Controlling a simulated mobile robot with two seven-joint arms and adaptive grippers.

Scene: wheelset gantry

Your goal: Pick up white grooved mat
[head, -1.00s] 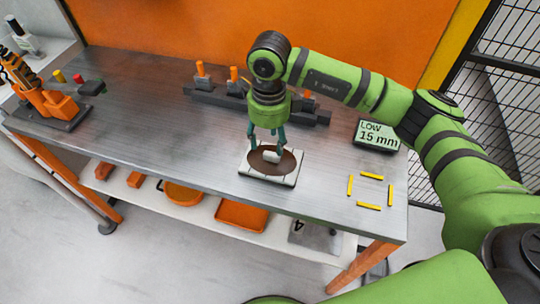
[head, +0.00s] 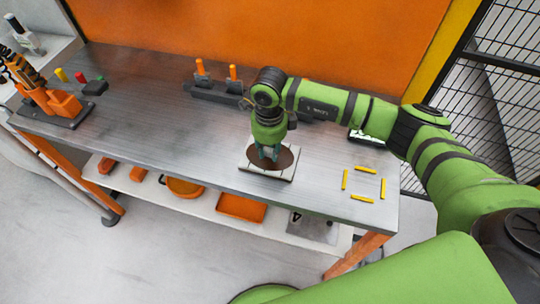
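The white grooved mat (head: 247,168) lies on the metal bench, near its front edge. A brown oval patch (head: 288,158) covers the middle of the mat. My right gripper (head: 268,155) points straight down over the middle of the mat, with its fingertips at the brown oval. The fingers look close together, and they hide the small white piece between them. I cannot tell whether they grip it. The mat looks flat on the bench. My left gripper is not in view.
Yellow strips (head: 367,169) mark a square on the bench to the right. A dark rack (head: 215,92) with orange pegs stands behind. An orange device (head: 62,103) is at far left. My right arm partly hides the display (head: 366,138). The left-middle bench is clear.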

